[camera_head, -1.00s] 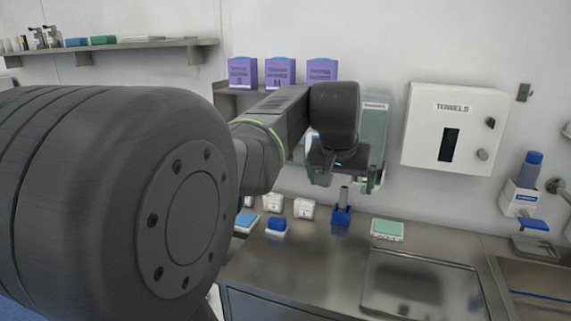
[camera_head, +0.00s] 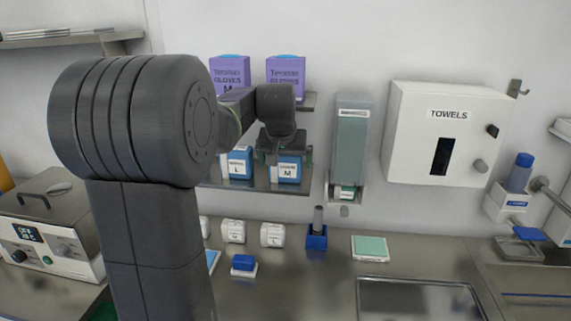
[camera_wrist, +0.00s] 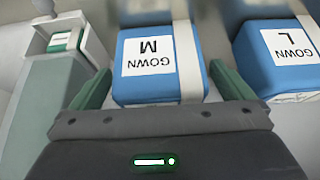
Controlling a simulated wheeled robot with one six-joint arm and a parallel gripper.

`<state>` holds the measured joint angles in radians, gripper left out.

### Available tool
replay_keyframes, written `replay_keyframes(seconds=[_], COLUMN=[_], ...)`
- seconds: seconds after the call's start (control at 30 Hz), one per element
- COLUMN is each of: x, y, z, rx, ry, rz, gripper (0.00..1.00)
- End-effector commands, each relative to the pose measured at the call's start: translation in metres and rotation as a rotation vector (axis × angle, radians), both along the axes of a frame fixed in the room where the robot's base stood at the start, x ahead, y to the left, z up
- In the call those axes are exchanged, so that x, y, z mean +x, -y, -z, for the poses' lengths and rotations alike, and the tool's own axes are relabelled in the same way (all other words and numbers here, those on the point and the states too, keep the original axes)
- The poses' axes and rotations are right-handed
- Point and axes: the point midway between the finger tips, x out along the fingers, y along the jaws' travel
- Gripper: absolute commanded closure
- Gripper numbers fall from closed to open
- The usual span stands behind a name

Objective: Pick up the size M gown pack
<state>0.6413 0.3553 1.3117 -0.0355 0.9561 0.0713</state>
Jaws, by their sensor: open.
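The size M gown pack (camera_head: 287,171) is a blue block with a white label and a pale band. It stands on the lower wall shelf, right of the size L gown pack (camera_head: 238,163). In the wrist view the M pack (camera_wrist: 133,92) appears upside down in the middle, with the L pack (camera_wrist: 262,78) to its right. My gripper (camera_head: 274,152) is in front of the M pack and partly covers its top. In the wrist view my open gripper (camera_wrist: 163,82) has one green finger on each side of the pack's near end. I cannot tell whether they touch it.
Purple glove boxes (camera_head: 286,72) stand on the shelf above. A grey-green dispenser (camera_head: 350,140) hangs close to the right of the M pack, and it also shows in the wrist view (camera_wrist: 60,95). A white towel box (camera_head: 445,133) is further right. The counter (camera_head: 310,285) lies below.

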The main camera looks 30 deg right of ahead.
Motion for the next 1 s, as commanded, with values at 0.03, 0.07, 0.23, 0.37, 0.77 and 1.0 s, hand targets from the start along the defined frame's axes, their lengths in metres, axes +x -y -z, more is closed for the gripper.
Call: replay_keyframes(seconds=[0.03,0.07,0.23,0.37,0.77,1.0], x=[0.0022,0.0034,0.0057,0.0056,0.0055,0.0058], y=[0.0021,0.0031,0.0050,0.0049,0.0048,0.0050], z=[0.0049,0.0074,0.0128,0.0128,0.0122,0.0075], rx=[0.001,0.001,-0.001,-0.001,-0.001,-0.003], ry=[-0.002,-0.001,0.001,0.001,0.002,0.003], rz=[0.000,0.000,0.000,0.000,0.000,0.000], gripper=[0.00,0.00,0.00,0.00,0.49,0.49])
